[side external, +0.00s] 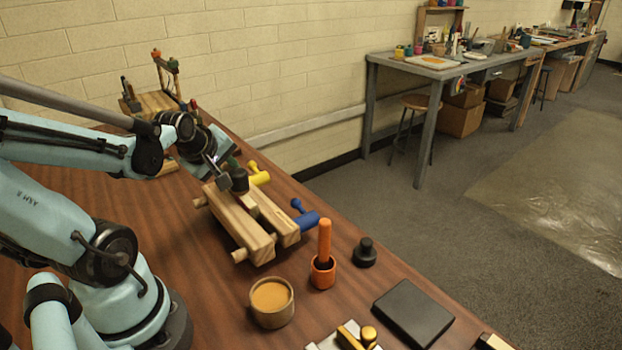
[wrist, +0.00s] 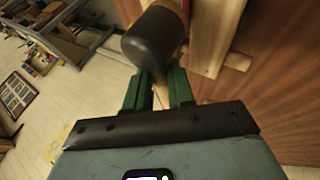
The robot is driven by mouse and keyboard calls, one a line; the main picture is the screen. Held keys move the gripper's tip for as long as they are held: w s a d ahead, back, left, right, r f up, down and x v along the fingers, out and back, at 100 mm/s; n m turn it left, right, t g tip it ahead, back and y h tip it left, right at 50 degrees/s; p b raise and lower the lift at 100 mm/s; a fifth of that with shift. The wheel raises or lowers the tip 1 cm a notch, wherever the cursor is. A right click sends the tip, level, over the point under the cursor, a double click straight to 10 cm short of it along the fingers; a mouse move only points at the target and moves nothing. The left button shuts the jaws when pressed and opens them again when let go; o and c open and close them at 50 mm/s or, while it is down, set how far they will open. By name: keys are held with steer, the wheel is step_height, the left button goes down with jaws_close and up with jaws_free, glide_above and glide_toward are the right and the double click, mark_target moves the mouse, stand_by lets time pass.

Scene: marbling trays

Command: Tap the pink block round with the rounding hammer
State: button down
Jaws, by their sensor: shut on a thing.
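My gripper (side external: 226,166) is shut on the rounding hammer and holds it over the wooden clamp (side external: 230,228). The hammer's dark, rounded head (side external: 238,181) sits low, close above the clamp's bars. In the wrist view the hammer head (wrist: 155,38) fills the space just beyond my green fingers (wrist: 160,92), and the handle is mostly hidden. I cannot make out the pink block clearly; the hammer head and clamp cover the area between the bars. Whether the head touches anything there, I cannot tell.
In front stand a tan bowl (side external: 271,318), an orange cup (side external: 323,276) with an orange stick, a black knob (side external: 364,255) and a black slab (side external: 412,313). A wooden rack (side external: 150,103) stands at the back.

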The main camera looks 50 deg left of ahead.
mark_target(227, 168)
stand_by(0.3)
steer(key=shift+r, duration=0.55)
steer(key=shift+f, duration=0.45)
stand_by(0.6)
steer(key=shift+r, duration=2.5)
steer(key=shift+w, duration=0.15)
